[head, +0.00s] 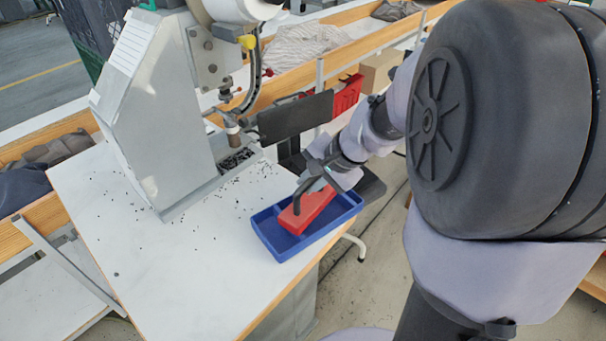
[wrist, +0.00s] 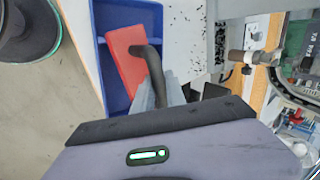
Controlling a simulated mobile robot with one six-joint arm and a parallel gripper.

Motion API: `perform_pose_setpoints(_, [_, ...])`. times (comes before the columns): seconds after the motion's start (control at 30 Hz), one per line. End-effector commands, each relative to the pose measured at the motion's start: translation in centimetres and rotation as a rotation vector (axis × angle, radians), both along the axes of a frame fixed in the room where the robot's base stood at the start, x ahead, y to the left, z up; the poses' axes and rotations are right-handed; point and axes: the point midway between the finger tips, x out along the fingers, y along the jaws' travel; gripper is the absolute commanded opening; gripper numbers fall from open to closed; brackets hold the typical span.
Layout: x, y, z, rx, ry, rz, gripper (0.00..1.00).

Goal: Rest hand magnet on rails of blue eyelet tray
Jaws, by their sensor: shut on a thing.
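The blue eyelet tray (head: 320,235) lies at the table's right edge in the head view; its wall also shows in the wrist view (wrist: 100,50). The hand magnet is a red block (head: 312,210) with a black bent handle, also seen in the wrist view (wrist: 124,62). My gripper (head: 316,184) is shut on the handle, with its fingers (wrist: 165,92) partly hidden behind it in the wrist view.
Loose eyelets dot the white tabletop (head: 190,285), whose front is mostly clear.

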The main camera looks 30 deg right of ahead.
Motion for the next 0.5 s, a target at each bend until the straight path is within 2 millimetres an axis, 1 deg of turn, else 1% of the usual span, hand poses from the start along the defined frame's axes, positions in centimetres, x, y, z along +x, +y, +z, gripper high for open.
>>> perform_pose_setpoints(0.03, [0.03, -0.02, -0.06, 0.000, -0.001, -0.001, 0.00])
perform_pose_setpoints(0.07, [0.03, -0.02, 0.00, 0.000, -0.001, -0.001, 0.22])
perform_pose_setpoints(0.1, [0.04, -0.02, 0.02, 0.000, -0.001, -0.001, 0.30])
perform_pose_setpoints(0.17, [0.03, -0.01, 0.02, 0.000, -0.001, -0.001, 0.41])
perform_pose_setpoints(0.43, [-0.04, 0.01, -0.04, 0.000, 0.001, 0.001, 0.41])
perform_pose_setpoints(0.5, [-0.17, -0.09, 0.34, 0.000, 0.000, 0.000, 0.41])
